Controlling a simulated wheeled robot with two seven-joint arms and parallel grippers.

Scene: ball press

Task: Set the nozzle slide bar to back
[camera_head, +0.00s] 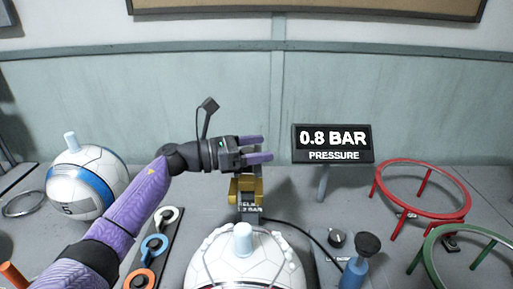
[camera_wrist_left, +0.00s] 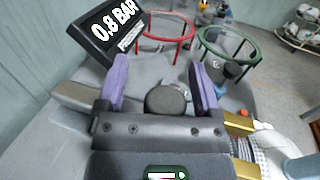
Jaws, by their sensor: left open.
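My left gripper (camera_head: 262,148) is open, with its purple fingers pointing right, and hangs above a gold-yellow press part (camera_head: 246,190) behind the white ball (camera_head: 220,262). In the left wrist view the gripper (camera_wrist_left: 161,78) shows a round dark knob-like piece (camera_wrist_left: 166,100) between its fingers; I cannot tell whether it touches them. Gold parts (camera_wrist_left: 240,124) show at the right there. I cannot clearly make out the nozzle slide bar; the hand may hide part of it. My right gripper is not in view.
A pressure display (camera_head: 333,144) reads 0.8 BAR. A red ring stand (camera_head: 462,214) and a green one (camera_head: 428,262) are at the right. Another ball (camera_head: 83,185) and a ring tray (camera_head: 165,240) are left.

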